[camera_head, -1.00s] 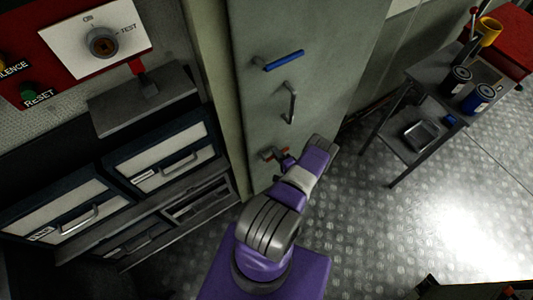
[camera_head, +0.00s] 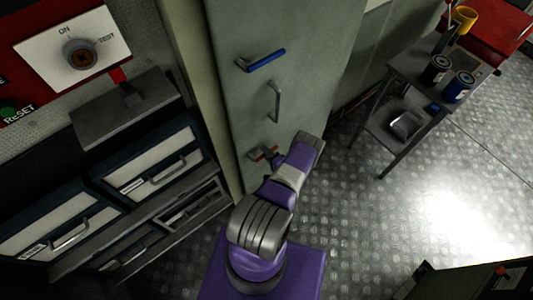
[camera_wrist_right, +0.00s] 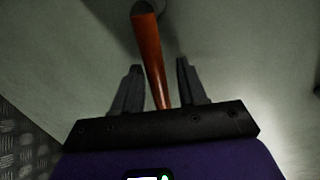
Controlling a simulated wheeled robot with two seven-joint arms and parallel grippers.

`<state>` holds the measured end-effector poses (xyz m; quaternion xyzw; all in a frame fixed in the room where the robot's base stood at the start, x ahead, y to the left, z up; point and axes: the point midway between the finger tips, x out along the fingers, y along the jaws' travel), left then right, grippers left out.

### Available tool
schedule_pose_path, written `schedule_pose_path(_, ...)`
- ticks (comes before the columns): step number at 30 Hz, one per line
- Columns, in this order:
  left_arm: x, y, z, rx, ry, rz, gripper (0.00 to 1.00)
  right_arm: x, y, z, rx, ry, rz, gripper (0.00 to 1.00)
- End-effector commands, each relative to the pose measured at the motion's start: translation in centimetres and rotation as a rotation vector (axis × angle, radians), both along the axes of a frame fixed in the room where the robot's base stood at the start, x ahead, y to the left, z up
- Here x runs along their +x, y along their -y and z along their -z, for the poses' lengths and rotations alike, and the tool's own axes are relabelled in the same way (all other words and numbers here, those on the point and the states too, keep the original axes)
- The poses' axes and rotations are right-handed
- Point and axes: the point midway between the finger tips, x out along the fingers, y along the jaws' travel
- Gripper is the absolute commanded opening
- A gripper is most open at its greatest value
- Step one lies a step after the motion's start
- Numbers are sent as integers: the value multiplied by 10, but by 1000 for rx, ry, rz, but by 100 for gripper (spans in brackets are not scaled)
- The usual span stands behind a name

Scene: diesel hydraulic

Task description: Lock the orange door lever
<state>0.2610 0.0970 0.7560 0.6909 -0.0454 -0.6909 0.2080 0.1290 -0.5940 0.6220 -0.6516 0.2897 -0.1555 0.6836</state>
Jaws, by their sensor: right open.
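The orange door lever (camera_wrist_right: 150,58) hangs from a round mount on the grey-green door in the right wrist view. Its free end points down between the fingers of my right gripper (camera_wrist_right: 158,84). The gripper is open, with one finger on each side of the lever and visible gaps. I cannot tell how deep the lever sits between them. In the head view the lever (camera_head: 262,154) shows small, low on the door (camera_head: 240,110), beside my purple right arm. The gripper itself is mostly hidden there. My left gripper is not in view.
A blue handle (camera_head: 262,61) and a grey pull handle (camera_head: 274,100) sit higher on the door. Drawers (camera_head: 150,165) and a red panel with a dial (camera_head: 80,53) are at left. A cart (camera_head: 405,75) with cans stands at right. Metal floor (camera_head: 370,215) is open between.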

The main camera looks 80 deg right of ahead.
Motion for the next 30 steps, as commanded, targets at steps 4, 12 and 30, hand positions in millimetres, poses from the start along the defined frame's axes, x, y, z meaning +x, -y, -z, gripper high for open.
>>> schedule_pose_path(4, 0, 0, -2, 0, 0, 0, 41, -12, -7, -2, 3, -3, 3, 42)
schedule_pose_path(12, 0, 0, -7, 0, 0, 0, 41, -47, -34, -12, 1, -2, 3, 42)
schedule_pose_path(30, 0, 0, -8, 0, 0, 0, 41, -59, -44, -15, -2, 0, 1, 42)
